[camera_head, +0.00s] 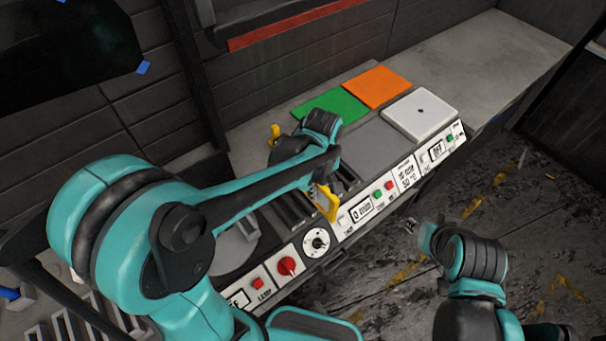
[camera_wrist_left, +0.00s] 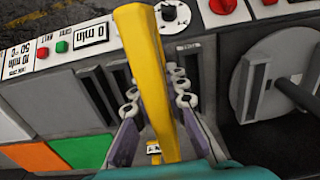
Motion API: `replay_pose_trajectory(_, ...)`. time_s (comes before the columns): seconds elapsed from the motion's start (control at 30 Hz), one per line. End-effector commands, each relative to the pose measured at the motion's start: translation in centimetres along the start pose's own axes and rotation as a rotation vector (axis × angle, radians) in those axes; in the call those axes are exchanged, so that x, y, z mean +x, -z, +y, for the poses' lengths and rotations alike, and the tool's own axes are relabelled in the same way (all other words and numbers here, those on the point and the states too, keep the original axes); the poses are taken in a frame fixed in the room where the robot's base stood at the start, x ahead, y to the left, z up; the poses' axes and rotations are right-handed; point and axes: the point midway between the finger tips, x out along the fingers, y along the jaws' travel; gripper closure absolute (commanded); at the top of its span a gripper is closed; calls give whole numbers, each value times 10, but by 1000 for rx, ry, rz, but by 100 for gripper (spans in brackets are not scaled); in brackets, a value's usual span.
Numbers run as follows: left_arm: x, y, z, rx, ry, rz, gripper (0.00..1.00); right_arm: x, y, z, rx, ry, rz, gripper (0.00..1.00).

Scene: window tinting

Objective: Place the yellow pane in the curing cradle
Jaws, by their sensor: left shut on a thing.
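The yellow pane (camera_wrist_left: 150,75) is seen nearly edge-on in the left wrist view, between the fingers of my left gripper (camera_wrist_left: 158,110), which is shut on it. In the head view, one yellow end (camera_head: 327,204) shows at the panel side, while my arm hides its middle. The grey slotted block (camera_head: 291,212), which looks like the curing cradle, lies below my left gripper; dark slots also show beside the pane in the left wrist view (camera_wrist_left: 96,94). Whether the pane's lower edge is inside a slot cannot be told. My right gripper (camera_head: 428,238) is at the lower right, away from the bench, its jaws unclear.
Green (camera_head: 333,107) and orange (camera_head: 377,86) sheets and a white plate (camera_head: 421,114) lie farther along the bench. A control panel (camera_head: 366,205) with buttons and a red knob (camera_head: 287,266) runs along its front. A round grey disk (camera_head: 237,250) stands left of the slots.

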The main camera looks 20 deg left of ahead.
Motion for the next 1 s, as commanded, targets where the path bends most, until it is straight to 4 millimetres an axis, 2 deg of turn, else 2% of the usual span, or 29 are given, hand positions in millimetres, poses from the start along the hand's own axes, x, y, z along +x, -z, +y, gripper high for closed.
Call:
replay_pose_trajectory(0.33, 47, 74, 17, -5, 0, 0, 100, 12, -9, 0, 0, 0, -1, 60)
replay_pose_trajectory(0.5, 63, 101, 24, -2, 0, 0, 100, 15, -11, 0, 0, 0, -1, 60)
replay_pose_trajectory(0.73, 75, 110, 26, 0, 0, 0, 100, 16, -12, 0, 0, 0, -1, 60)
replay_pose_trajectory(0.9, 101, 110, 26, 0, 0, 0, 100, 22, -16, 0, 0, 0, -1, 60)
replay_pose_trajectory(1.0, 109, 110, 26, 1, 0, 0, 100, 23, -17, 0, 0, 0, -1, 60)
